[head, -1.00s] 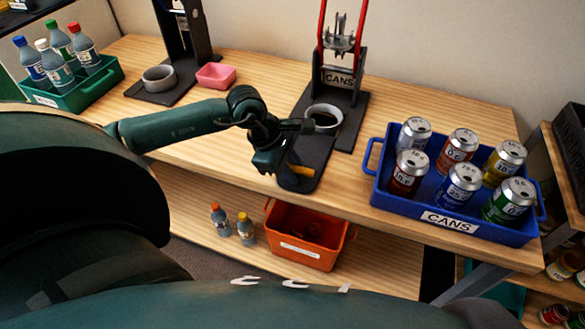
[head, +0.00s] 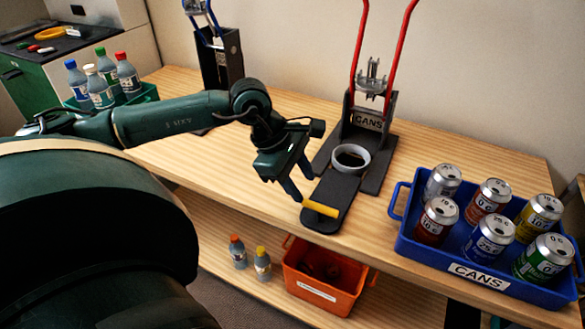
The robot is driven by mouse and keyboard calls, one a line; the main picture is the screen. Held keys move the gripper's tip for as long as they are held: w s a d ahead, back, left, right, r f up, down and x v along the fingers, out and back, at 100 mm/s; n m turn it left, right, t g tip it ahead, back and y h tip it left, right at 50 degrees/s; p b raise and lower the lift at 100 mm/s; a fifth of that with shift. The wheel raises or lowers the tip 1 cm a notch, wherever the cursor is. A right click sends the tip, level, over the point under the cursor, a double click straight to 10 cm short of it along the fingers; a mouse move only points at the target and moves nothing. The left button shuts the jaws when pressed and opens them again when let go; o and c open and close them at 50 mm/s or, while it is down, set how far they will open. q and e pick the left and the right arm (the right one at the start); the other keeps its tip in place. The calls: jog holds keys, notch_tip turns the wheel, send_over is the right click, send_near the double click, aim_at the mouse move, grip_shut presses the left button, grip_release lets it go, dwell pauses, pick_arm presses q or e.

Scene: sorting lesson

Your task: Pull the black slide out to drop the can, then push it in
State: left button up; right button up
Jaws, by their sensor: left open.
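The black slide (head: 336,190) lies at the cans press (head: 367,123) and reaches out to the table's front edge. Its yellow handle (head: 321,209) lies across its near end. A grey ring (head: 350,158) stands over the far part of the slide. Its inside looks dark, and I see no can in it. My left gripper (head: 304,187) is open and empty, with its fingers just above and left of the yellow handle, apart from it as far as I can tell. My right gripper is out of view.
A blue tray (head: 404,224) of several cans stands right of the press. An orange bin (head: 325,293) and two small bottles (head: 250,258) are on the lower shelf. A green crate (head: 150,92) with bottles and a second press (head: 220,62) stand at the back left.

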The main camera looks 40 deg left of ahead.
pick_arm(q)
jog(key=shift+v, duration=2.05)
